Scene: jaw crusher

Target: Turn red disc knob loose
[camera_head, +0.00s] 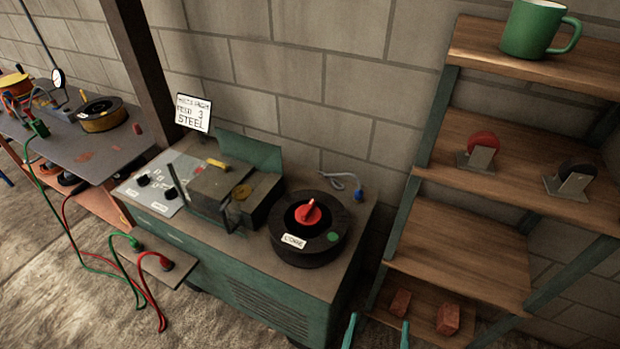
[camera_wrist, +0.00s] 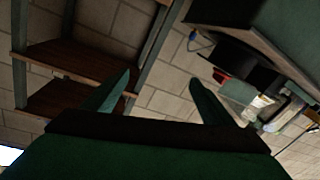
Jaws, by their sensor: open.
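A red knob (camera_head: 308,212) with a raised grip sits in the middle of a black round disc (camera_head: 283,248) on the right part of the green machine's top (camera_head: 240,262). A white label and a green dot are on the disc. In the wrist view, the machine (camera_wrist: 275,35) is at the upper right, tilted, with a small red patch that may be the knob. My gripper (camera_head: 378,326) shows only as two teal fingertips at the bottom of the head view, right of and nearer than the machine. Its fingers (camera_wrist: 160,78) are apart and empty in the wrist view.
A wooden shelf unit (camera_head: 480,262) stands right of the machine, holding a green mug (camera_head: 537,30), a red disc on a bracket (camera_head: 482,143), a dark one (camera_head: 575,172) and red blocks (camera_head: 448,318). A table (camera_head: 100,150) with cables is at left. A block wall is behind.

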